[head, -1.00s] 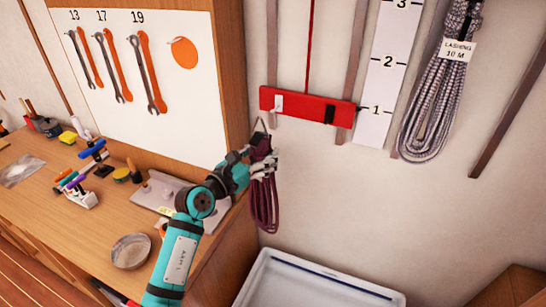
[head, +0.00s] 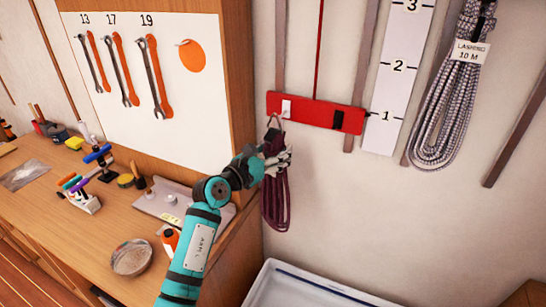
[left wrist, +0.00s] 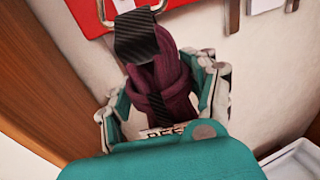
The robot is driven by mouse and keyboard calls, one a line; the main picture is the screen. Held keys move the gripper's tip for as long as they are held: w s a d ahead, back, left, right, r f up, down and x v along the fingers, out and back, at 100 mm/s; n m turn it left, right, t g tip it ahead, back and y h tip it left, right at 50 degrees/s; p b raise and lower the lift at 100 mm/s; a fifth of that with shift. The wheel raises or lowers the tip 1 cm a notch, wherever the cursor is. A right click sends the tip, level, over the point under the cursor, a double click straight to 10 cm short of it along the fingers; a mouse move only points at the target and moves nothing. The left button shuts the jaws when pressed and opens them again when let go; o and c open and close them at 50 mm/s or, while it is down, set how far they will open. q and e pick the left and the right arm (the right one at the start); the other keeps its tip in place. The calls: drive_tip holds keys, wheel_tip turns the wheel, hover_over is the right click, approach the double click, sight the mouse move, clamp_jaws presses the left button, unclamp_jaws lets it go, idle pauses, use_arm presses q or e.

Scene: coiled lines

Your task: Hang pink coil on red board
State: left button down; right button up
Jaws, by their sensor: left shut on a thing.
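The coil (head: 276,195) is dark maroon-pink cord, hanging down from my left gripper (head: 277,158). The left gripper is shut on its upper part. The red board (head: 312,112) is on the wall just above, with a white hook (head: 286,108) at left and a black piece (head: 338,120) at right. The loop is just below and left of the white hook; I cannot tell whether they touch. My right gripper is not in view.
A wooden cabinet edge (head: 238,70) stands close left of the coil. A grey coil (head: 450,100) labelled "LASHING 10 M" hangs at right, beside a numbered white strip (head: 398,75). A white tray (head: 300,290) is below.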

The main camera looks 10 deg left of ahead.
use_arm(q)
drive_tip(key=w+b, duration=0.2)
drive_tip(key=w, duration=0.1)
drive_tip(key=w+d+f+b, duration=0.1)
drive_tip(key=shift+w, duration=0.3)
idle(0.3)
idle(0.7)
